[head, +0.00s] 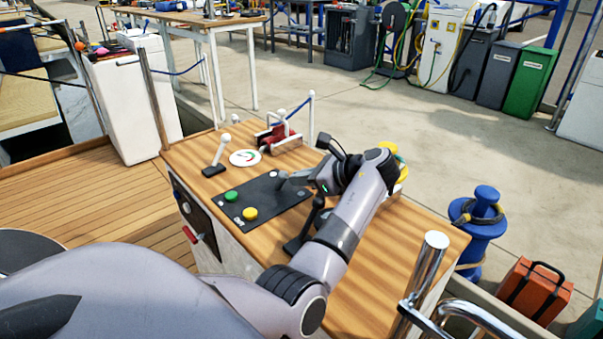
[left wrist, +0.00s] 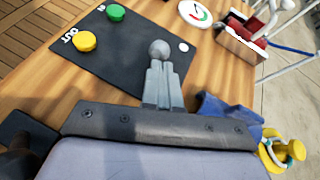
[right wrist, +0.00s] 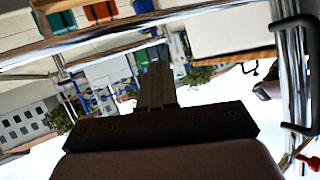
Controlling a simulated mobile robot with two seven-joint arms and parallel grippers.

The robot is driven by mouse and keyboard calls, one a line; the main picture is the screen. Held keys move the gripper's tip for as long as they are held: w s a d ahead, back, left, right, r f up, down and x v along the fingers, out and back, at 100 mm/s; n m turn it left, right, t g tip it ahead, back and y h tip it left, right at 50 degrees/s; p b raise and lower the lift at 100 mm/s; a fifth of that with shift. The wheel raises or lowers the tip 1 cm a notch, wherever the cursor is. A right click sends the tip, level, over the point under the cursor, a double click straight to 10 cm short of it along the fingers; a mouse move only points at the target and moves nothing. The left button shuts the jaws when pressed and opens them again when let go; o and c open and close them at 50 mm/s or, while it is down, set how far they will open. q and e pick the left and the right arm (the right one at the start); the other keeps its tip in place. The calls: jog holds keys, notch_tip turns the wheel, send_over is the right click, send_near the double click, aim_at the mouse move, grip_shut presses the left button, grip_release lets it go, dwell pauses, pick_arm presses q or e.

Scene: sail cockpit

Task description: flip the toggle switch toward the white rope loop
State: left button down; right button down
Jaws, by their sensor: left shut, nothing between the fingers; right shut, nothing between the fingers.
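The toggle switch (head: 282,176) has a grey ball end over a black panel on the wooden console. In the left wrist view the grey ball (left wrist: 159,48) sits right at the tips of my left gripper (left wrist: 158,75). My left gripper (head: 293,179) is shut with nothing between its fingers; whether it touches the ball I cannot tell. The switch's base is hidden behind the fingers. A pale loop (left wrist: 292,148) on a yellow fitting shows at the right edge of the left wrist view; I cannot tell if it is the white rope loop. My right gripper (right wrist: 156,80) is shut and empty, away from the console.
The panel (head: 262,200) carries a green button (head: 231,195) and a yellow button (head: 250,213). A white lever (head: 219,150) and a round gauge (head: 245,158) stand behind it. A black lever (head: 316,212) rises beside my left forearm. A chrome rail (head: 425,270) stands at the near right.

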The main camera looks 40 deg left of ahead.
pick_arm(q)
jog(key=shift+w+a+r+p, duration=0.1)
jog(key=shift+r+p, duration=0.3)
jog(key=shift+p, duration=0.05)
pick_arm(e)
jog(key=shift+s+d+f, duration=0.3)
jog(key=shift+s+d, duration=0.1)
jog(key=shift+d, duration=0.2)
pick_arm(q)
jog(key=shift+f, duration=0.15)
pick_arm(e)
jog(key=shift+d+h, duration=0.1)
jog(key=shift+h, duration=0.2)
pick_arm(q)
jog(key=shift+p, duration=0.5)
pick_arm(e)
jog(key=shift+d+r, duration=0.1)
jog(key=shift+d, duration=0.05)
jog(key=shift+s+d, duration=0.1)
